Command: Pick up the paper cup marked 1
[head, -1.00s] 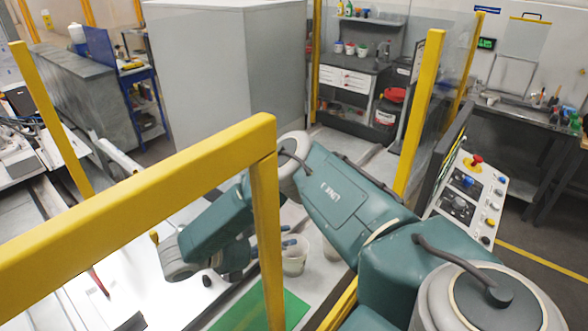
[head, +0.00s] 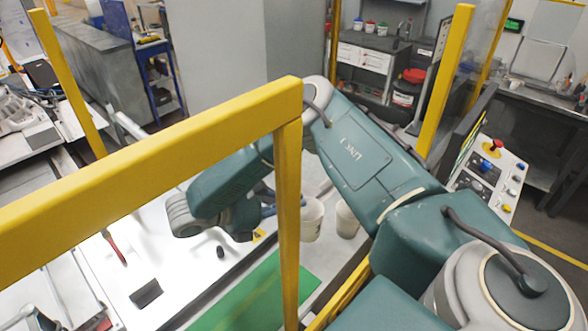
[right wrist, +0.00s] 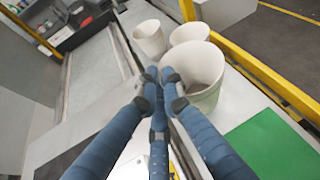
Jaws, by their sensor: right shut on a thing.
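My right gripper (right wrist: 160,76) is shut on the rim of a white paper cup (right wrist: 205,80). The held cup is upright, and it also shows in the head view (head: 311,222), partly behind a yellow post. Two more white cups stand beyond it in the right wrist view, one at the left (right wrist: 150,40) and one behind it (right wrist: 188,33). One other cup (head: 347,222) shows in the head view, right of the held one. I cannot read a number on any cup. My left gripper is not in view.
A yellow guard frame (head: 150,160) crosses the head view in front of my right arm. A green mat (head: 250,302) lies in front of the cups. A control panel with buttons (head: 488,175) stands at the right. A bright white surface (head: 140,250) lies left of the gripper.

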